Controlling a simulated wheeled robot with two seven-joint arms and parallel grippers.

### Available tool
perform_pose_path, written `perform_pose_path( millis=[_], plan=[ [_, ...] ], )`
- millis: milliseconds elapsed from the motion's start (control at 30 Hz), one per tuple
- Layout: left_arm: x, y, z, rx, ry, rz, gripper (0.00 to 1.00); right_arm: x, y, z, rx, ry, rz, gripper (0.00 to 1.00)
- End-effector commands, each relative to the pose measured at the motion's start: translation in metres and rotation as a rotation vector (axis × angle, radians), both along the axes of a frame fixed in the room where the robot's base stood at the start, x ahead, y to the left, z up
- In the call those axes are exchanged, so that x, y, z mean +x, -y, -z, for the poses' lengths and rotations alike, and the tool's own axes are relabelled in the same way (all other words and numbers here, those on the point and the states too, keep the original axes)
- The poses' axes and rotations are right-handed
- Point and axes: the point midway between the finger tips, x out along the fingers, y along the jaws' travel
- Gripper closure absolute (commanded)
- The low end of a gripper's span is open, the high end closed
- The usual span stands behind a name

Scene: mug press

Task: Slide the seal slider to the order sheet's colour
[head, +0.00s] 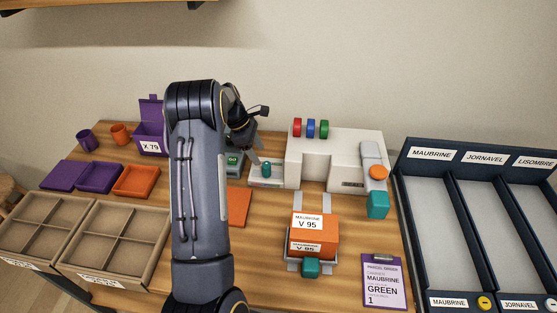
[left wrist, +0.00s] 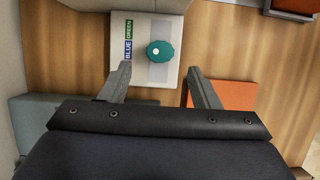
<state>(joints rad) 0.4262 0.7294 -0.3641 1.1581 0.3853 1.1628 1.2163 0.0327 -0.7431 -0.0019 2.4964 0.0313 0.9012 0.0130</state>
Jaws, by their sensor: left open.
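The seal slider's teal knob (head: 266,170) stands on a pale plate at the left of the white press (head: 345,155). In the left wrist view the knob (left wrist: 160,51) sits beside the BLUE label (left wrist: 128,50); the GREEN label (left wrist: 128,28) is farther up. Any label below BLUE is hidden by a finger. The order sheet (head: 384,283), on a purple clipboard, reads MAUBRINE, GREEN, 1. My left gripper (head: 256,150) is open and empty above the plate. In the wrist view its fingertips (left wrist: 160,70) are apart, just short of the knob on either side. My right gripper is out of view.
An orange box marked V 95 (head: 314,236) sits in front of the press. Red, blue and green pieces (head: 311,129) stand on top of the press. A dark sorting rack (head: 480,220) is at right. Trays (head: 136,181) and dividers (head: 115,245) fill the left.

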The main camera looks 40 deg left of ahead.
Motion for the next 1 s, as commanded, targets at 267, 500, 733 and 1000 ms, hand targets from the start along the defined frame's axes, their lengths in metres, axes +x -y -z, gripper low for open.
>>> perform_pose_path(
  millis=[267,500,733,1000],
  plan=[
    [0.006,0.014,0.034,-0.01,-0.006,-0.009,0.44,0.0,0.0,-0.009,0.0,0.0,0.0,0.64],
    [0.012,0.023,0.063,-0.007,-0.003,-0.008,0.44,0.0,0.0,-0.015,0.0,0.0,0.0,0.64],
    [0.014,0.026,0.071,-0.005,-0.001,-0.008,0.44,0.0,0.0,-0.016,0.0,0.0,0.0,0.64],
    [0.014,0.026,0.071,-0.005,-0.001,-0.007,0.59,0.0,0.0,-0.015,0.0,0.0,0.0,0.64]
  ],
)
